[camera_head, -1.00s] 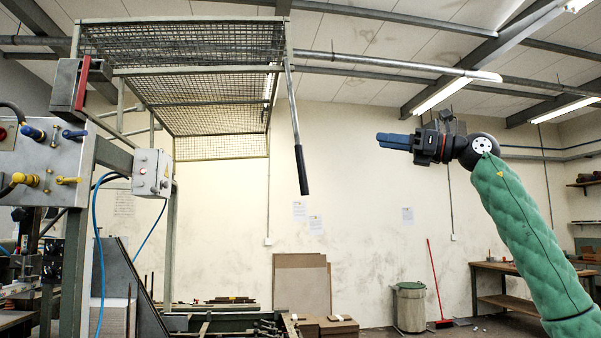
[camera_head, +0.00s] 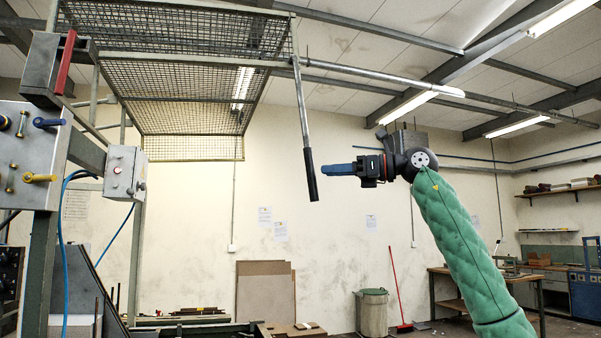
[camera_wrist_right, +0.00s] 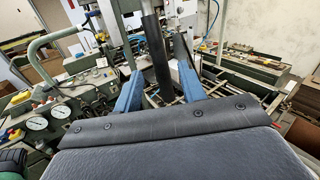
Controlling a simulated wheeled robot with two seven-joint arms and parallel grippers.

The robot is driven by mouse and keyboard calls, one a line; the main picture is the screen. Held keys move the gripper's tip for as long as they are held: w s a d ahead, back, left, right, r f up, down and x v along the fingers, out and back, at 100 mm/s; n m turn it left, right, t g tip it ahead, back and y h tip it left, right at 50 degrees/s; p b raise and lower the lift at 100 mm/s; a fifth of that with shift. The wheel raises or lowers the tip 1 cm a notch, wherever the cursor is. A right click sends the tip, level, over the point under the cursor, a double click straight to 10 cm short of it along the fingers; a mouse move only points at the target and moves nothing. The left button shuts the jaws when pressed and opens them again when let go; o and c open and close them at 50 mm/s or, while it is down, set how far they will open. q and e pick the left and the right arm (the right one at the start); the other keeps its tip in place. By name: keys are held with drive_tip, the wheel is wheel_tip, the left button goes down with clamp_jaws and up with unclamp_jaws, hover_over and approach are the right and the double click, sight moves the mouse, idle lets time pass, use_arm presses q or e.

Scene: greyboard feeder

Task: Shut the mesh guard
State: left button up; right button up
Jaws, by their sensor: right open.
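The mesh guard (camera_head: 190,88) is raised and open, high at the upper left. Its steel bar hangs down at the right side and ends in a black handle (camera_head: 311,175). My right gripper (camera_head: 328,169) is level with the handle, just to its right, with its blue fingers pointing left at it. In the right wrist view the fingers of the gripper (camera_wrist_right: 159,84) are spread apart, and the black handle (camera_wrist_right: 156,50) stands in line with the gap between them. I cannot tell whether the handle is between the tips or just beyond them. My left gripper is out of view.
A grey control box (camera_head: 125,173) and a panel with coloured knobs (camera_head: 30,155) stand at the left. Brown boards (camera_head: 265,292) lean on the back wall beside a bin (camera_head: 372,312). The air around the handle is clear.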

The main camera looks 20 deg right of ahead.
sight(310, 191)
drive_tip(key=p+x, duration=0.1)
drive_tip(key=x, duration=0.4)
drive_tip(key=shift+w+a, duration=0.15)
drive_tip(key=shift+a, duration=0.25)
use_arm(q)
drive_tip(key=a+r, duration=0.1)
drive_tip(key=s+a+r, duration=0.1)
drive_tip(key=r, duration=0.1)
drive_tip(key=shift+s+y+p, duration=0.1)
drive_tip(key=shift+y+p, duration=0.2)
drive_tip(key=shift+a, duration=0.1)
use_arm(e)
drive_tip(key=shift+w+a, duration=0.15)
drive_tip(key=shift+a, duration=0.05)
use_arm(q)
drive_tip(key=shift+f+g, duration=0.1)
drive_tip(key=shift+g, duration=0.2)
use_arm(e)
clamp_jaws()
